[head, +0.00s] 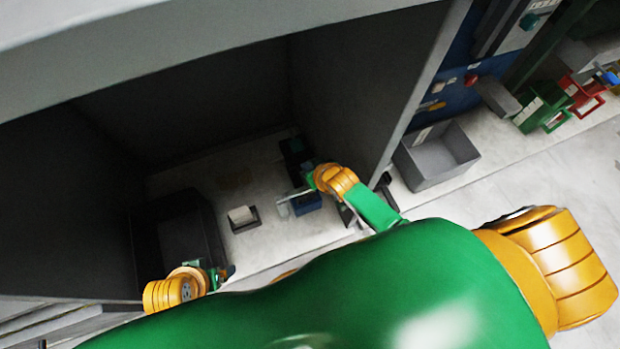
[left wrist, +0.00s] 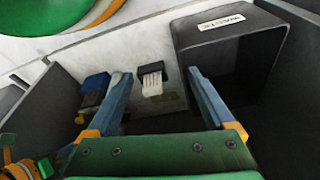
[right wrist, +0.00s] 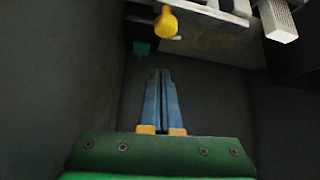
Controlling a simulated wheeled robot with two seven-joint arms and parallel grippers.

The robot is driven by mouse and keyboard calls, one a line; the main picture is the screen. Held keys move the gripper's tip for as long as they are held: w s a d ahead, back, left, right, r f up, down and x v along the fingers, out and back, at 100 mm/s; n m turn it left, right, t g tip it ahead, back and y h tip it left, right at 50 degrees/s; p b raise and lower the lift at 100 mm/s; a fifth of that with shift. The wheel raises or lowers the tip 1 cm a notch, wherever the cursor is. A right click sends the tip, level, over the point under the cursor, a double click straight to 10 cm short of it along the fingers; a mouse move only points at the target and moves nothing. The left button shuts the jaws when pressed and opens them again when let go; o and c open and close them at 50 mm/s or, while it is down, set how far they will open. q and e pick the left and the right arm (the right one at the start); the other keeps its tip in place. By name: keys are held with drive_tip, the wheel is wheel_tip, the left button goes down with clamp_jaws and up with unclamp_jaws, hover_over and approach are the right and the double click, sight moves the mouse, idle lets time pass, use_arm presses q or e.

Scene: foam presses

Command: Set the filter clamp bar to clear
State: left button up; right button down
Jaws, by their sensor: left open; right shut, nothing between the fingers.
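I cannot make out the filter clamp bar for sure. In the right wrist view a yellow knob (right wrist: 166,22) sticks out near pale grey bars at the top; whether it belongs to the clamp is unclear. My right gripper (right wrist: 160,75) is shut and empty, its fingertips below that knob in the picture and apart from it. In the head view the right gripper (head: 298,192) is inside the dark enclosure, over or beside a blue box (head: 307,204). My left gripper (left wrist: 157,75) is open and empty, its fingers on either side of a white ribbed block (left wrist: 152,84) in the picture.
A dark bin with a white label (left wrist: 222,22) stands right of the left gripper. Dark enclosure walls (head: 345,85) surround the right hand. A grey open box (head: 437,160) stands outside, right of the enclosure, with green and red holders (head: 543,105) beyond. Bare pale floor shows between the items.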

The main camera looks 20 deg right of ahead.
sight(296, 190)
use_arm(q)
drive_tip(key=w+d+r+t+h+b, duration=0.1)
drive_tip(key=w+d+r+t+b, duration=0.1)
drive_tip(key=w+r+t, duration=0.3)
wheel_tip(296, 190, up, 3)
drive_tip(key=w, duration=0.2)
drive_tip(key=shift+w, duration=0.35)
use_arm(e)
drive_tip(key=f, duration=0.2)
drive_tip(key=s+f, duration=0.1)
drive_tip(key=shift+s+d+f, duration=0.1)
drive_tip(key=shift+f, duration=0.25)
